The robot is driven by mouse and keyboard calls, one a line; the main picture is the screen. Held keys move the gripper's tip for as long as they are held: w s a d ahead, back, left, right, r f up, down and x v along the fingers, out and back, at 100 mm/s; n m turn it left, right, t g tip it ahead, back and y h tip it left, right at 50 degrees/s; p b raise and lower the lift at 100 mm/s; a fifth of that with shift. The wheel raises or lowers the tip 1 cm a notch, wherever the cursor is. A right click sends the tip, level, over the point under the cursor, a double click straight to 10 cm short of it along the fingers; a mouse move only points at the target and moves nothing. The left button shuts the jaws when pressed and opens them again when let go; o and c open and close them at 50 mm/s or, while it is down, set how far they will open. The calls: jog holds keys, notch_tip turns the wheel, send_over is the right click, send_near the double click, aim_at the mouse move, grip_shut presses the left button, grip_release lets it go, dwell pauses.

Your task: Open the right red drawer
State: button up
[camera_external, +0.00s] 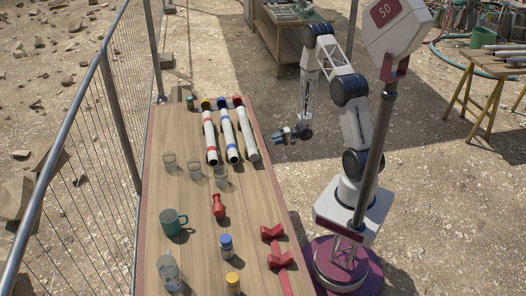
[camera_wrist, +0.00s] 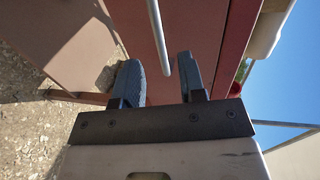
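In the wrist view a dark red panel (camera_wrist: 210,30), apparently a drawer front, fills the upper middle. A straight metal bar handle (camera_wrist: 158,32) runs along it, its lower end between my fingertips. My gripper (camera_wrist: 160,66) is open, one dark finger on each side of the bar with a gap to both. Whether it touches the panel I cannot tell. In the external view my gripper (camera_external: 279,138) is off the right edge of the wooden table (camera_external: 190,222), near its far end. The drawer fronts are hidden there under the tabletop.
The tabletop holds several white tubes (camera_external: 228,134), glasses (camera_external: 194,170), a green mug (camera_external: 172,222), small jars (camera_external: 226,246) and red blocks (camera_external: 279,260). A metal fence (camera_external: 110,100) runs along the left. A sign on a post (camera_external: 375,150) stands in front of my arm.

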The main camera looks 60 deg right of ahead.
jog(key=shift+x, duration=3.45)
grip_shut()
